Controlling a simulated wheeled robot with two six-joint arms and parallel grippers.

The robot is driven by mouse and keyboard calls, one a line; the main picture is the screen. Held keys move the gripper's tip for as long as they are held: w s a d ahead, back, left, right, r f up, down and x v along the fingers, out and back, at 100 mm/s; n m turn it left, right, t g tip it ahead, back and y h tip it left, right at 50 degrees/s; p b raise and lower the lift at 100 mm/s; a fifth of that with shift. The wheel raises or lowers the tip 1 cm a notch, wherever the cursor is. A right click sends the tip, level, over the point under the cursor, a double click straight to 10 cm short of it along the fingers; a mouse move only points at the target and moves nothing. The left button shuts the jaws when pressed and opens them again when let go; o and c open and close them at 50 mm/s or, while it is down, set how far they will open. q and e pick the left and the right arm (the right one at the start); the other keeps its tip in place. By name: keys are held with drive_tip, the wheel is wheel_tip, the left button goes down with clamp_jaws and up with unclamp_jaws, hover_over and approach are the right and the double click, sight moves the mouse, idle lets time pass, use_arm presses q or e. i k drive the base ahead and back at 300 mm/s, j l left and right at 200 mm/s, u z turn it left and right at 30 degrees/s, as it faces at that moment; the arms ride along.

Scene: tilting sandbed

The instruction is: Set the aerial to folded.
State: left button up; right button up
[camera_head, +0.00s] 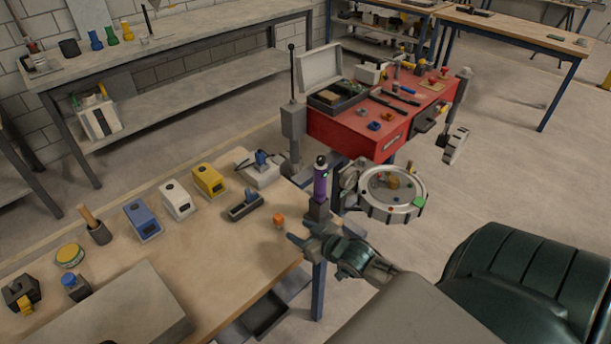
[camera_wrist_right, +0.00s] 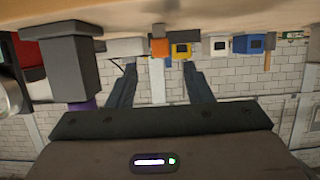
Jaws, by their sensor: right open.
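The likely aerial is a thin dark rod with a small round tip (camera_head: 291,70). It stands upright on a grey box-shaped mount (camera_head: 293,121), at the left end of the red workbench. My right gripper (camera_head: 300,231) is open and empty, low beside the front corner of the wooden table. It is well apart from the rod, which stands farther back. The open fingers also show in the right wrist view (camera_wrist_right: 160,85), with nothing between them. I cannot make out the aerial in that view. My left gripper is not in view.
Yellow, white and blue boxes stand on the wooden table (camera_head: 215,255). A round tray (camera_head: 393,209) is to the right. Open floor lies beyond it.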

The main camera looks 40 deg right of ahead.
sight(291, 47)
drive_tip(key=z, duration=1.25)
